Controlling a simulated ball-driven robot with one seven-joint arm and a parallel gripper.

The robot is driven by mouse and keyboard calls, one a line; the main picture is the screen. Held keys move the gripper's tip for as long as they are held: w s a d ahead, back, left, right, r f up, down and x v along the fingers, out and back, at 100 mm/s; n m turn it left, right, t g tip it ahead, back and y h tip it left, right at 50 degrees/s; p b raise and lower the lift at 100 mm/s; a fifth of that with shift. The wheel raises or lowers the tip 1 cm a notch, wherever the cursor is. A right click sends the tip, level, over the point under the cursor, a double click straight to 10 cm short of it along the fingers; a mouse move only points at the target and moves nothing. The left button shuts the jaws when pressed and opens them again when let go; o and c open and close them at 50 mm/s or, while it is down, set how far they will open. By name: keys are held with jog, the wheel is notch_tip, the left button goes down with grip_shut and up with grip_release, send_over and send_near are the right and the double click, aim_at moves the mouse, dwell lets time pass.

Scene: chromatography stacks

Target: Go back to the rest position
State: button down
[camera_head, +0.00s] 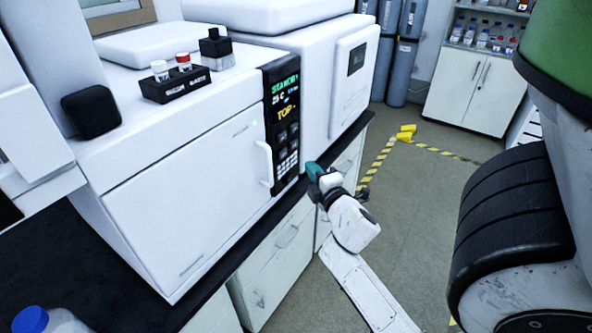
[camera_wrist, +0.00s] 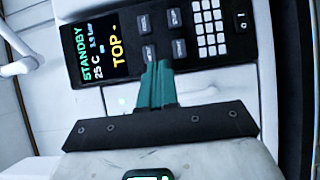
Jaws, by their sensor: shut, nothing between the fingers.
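My gripper (camera_head: 313,171) is out in front of the white oven-like instrument (camera_head: 190,190), near the lower right of its dark control panel (camera_head: 283,120). In the wrist view the teal fingers of my gripper (camera_wrist: 157,68) are together and empty. They point toward the panel (camera_wrist: 175,35), whose screen reads STANDBY, 25 C and TOP. Whether the fingertips touch the panel cannot be told. The instrument's door, with its white handle (camera_head: 265,163), looks shut.
A dark rack (camera_head: 176,86) with white and red-capped vials stands on the instrument. The black bench edge (camera_head: 240,250) runs below it. Grey cylinders (camera_head: 404,70) and a white cabinet (camera_head: 474,90) stand at the back.

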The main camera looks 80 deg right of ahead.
jog(key=shift+s+d, duration=0.25)
jog(key=shift+s, duration=0.8)
jog(key=shift+s+d, duration=0.25)
jog(key=shift+s, duration=0.8)
jog(key=w+a+f+m+g+y, duration=0.3)
jog(key=w+a+f+m+y, duration=0.1)
jog(key=a+f, duration=0.35)
jog(key=w+a+f+m+g+y, duration=0.2)
jog(key=w+a+f+m+y, duration=0.15)
jog(key=a+f, duration=0.4)
jog(key=s+a+f+g+y, duration=0.1)
jog(key=s+a+g+y, duration=0.1)
jog(key=a, duration=0.8)
jog(key=s+a+f+g+y, duration=0.1)
jog(key=s+a+g+y, duration=0.1)
jog(key=a, duration=0.8)
jog(key=s+y, duration=0.1)
jog(key=y, duration=0.1)
jog(key=shift+a+g+y, duration=0.25)
jog(key=shift+g+y, duration=0.1)
jog(key=shift+g, duration=0.05)
jog(key=shift+m, duration=0.25)
